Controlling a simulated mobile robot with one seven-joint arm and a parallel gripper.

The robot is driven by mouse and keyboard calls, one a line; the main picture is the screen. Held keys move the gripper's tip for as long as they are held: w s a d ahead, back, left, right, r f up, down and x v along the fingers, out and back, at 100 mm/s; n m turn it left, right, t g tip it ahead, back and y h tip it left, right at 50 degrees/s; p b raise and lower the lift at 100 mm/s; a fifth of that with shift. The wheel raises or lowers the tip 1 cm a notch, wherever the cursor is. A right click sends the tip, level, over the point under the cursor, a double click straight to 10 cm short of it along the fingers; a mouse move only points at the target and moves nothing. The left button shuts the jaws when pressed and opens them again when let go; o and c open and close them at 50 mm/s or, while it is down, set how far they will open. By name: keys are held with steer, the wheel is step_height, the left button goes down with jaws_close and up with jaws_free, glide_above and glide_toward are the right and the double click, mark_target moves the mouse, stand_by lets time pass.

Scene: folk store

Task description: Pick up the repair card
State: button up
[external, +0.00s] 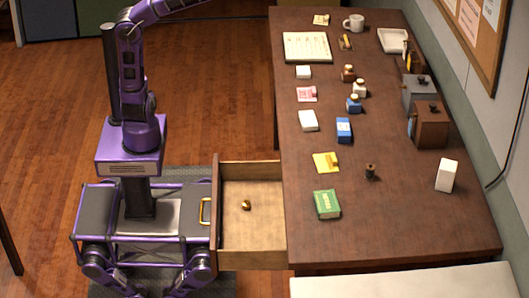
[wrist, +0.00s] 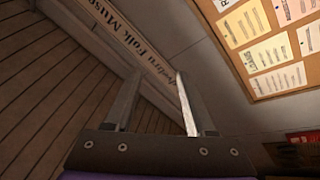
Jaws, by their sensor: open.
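I cannot tell for sure which item is the repair card. Flat card-like things on the brown table (external: 400,205) include a yellow card (external: 322,158) with a small piece on it, a pink card (external: 306,93), and a small pale card (external: 321,19) at the far end. A large written sheet (external: 307,46) lies near the far left edge. In the wrist view my gripper (wrist: 157,76) is open, with nothing seen between its fingers. It faces the wall and a lettered sign, away from the tabletop. In the external view my gripper is beyond the top edge.
An open drawer (external: 252,182) juts from the table's left side and holds a small brass piece. The near right tabletop is mostly clear.

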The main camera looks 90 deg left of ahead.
steer(key=a+r+n+h, duration=0.2)
steer(key=a+r, duration=0.2)
steer(key=a, duration=0.6)
steer(key=w+a+f+n+g+h, duration=0.3)
steer(key=w+a+f+h, duration=0.45)
steer(key=a+f, duration=0.65)
steer(key=w+a+f+n+g+h+b, duration=0.1)
steer(key=w+a+f+g, duration=0.15)
steer(key=f, duration=0.35)
steer(key=w+a+f+g+h, duration=0.1)
steer(key=w+f, duration=0.3)
steer(key=f, duration=0.3)
steer(key=n+g+h, duration=0.2)
steer(key=n+g, duration=0.2)
steer(key=g, duration=1)
glide_toward(333, 155)
steer(key=d+f, duration=0.1)
steer(key=w+d+f+b, duration=0.1)
steer(key=d, duration=0.1)
steer(key=shift+w+d, duration=0.1)
steer(key=shift+w, duration=0.1)
steer(key=shift+s+b+x, duration=0.2)
steer(key=shift+b+x, duration=0.05)
steer(key=shift+x, duration=1.25)
steer(key=shift+s+b+x, duration=0.2)
steer(key=shift+x, duration=1.25)
steer(key=shift+d+r, duration=0.15)
jaws_close()
